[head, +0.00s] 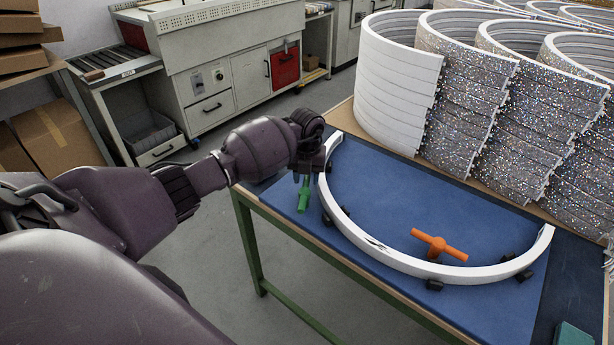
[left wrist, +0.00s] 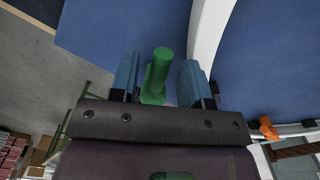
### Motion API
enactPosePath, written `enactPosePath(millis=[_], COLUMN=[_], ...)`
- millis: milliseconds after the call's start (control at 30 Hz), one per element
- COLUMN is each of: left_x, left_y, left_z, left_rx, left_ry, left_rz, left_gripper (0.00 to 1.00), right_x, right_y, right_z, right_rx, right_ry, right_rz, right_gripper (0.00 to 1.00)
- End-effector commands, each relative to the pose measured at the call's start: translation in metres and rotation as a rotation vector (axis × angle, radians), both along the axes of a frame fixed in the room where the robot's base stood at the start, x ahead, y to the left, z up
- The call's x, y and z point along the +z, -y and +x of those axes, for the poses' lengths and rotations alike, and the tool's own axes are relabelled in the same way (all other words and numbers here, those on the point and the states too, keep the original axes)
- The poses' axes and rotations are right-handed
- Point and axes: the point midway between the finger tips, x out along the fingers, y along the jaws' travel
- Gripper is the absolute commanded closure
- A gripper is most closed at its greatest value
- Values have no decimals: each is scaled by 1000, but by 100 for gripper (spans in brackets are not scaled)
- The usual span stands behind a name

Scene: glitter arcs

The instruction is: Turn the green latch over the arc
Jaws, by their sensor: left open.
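The green latch (head: 304,196) is at the left end of the white arc (head: 480,273), on the blue mat (head: 400,200). Its visible handle points toward the table's front edge, beside the arc and not across it. My left gripper (head: 306,176) is at the latch, partly hiding it. In the left wrist view, the green latch (left wrist: 158,72) stands between the two blue fingers of my left gripper (left wrist: 158,82), which are apart. The white arc (left wrist: 208,35) passes just right of the right finger. Whether a finger touches the latch I cannot tell. My right gripper is not in view.
An orange latch (head: 437,246) sits inside the arc's curve near its front. Several black blocks (head: 434,285) line the arc. Stacks of white and glitter arcs (head: 400,80) stand along the back. A dark green block (head: 573,335) lies at the lower right corner.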

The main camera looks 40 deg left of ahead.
Motion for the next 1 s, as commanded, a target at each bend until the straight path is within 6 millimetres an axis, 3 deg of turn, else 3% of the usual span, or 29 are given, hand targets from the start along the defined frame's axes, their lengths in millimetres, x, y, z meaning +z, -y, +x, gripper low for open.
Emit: enactPosePath(millis=[167, 400, 467, 767, 1000], left_x=[0, 0, 0, 0, 0], left_y=[0, 0, 0, 1, 6], left_z=[0, 0, 0, 1, 3], left_rx=[0, 0, 0, -31, -155], left_ry=[0, 0, 0, 0, -1], left_rz=[0, -1, -1, 0, 2], left_gripper=[57, 94, 100, 100, 100], right_x=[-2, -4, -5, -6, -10], right_y=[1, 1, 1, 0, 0], right_z=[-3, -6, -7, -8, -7], right_rx=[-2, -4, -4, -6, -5], right_ry=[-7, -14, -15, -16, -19], right_rz=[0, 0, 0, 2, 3], right_gripper=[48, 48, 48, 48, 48])
